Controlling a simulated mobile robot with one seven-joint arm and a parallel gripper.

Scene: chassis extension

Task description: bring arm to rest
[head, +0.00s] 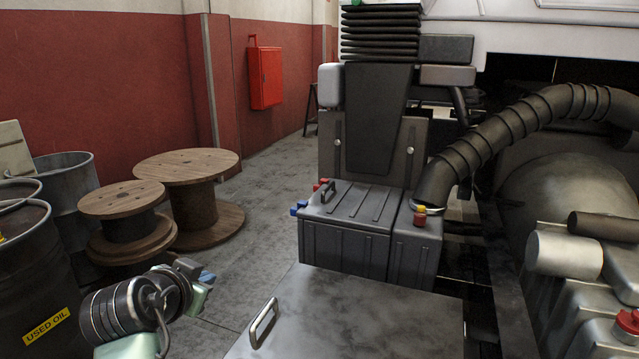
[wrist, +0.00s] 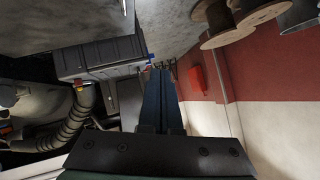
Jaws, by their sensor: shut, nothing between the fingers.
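My gripper (head: 205,280) shows at the lower left of the head view, at the end of my arm. It is over the floor, left of the grey metal cover with a handle, and touches nothing that I can see. In the wrist view the two dark blue fingers (wrist: 160,100) lie side by side, shut, with nothing between them. The wrist view is turned, with the floor at the top and the wall at the lower right.
A metal cover (head: 350,320) with a handle lies in front of a grey battery box (head: 345,240). A ribbed hose (head: 480,145) curves at right. Wooden spools (head: 190,165) and a used-oil drum (head: 30,270) stand at left. Floor (head: 265,205) between spools and box is clear.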

